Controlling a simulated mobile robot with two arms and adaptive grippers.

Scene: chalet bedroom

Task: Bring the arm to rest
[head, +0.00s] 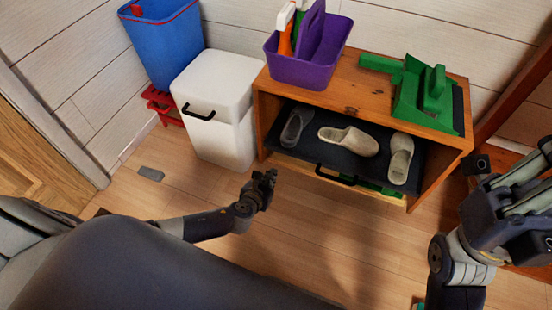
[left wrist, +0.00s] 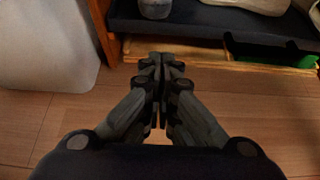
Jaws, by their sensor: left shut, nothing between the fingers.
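My left gripper (head: 264,178) is low over the wooden floor, in front of the white bin and the wooden cabinet. In the left wrist view its fingers (left wrist: 161,62) are closed together with nothing between them. They point toward the cabinet's lower front edge and appear apart from it. My right arm shows at the right edge of the head view, with its gripper (head: 507,215) partly cut off by the frame. I cannot tell whether the right gripper is open or shut.
The wooden cabinet (head: 366,92) holds a dark pull-out shelf with slippers (head: 348,140). On top are a purple caddy (head: 302,72) and a green tool (head: 425,95). A white bin (head: 217,107) and blue bin (head: 165,40) stand left. Floor before the cabinet is clear.

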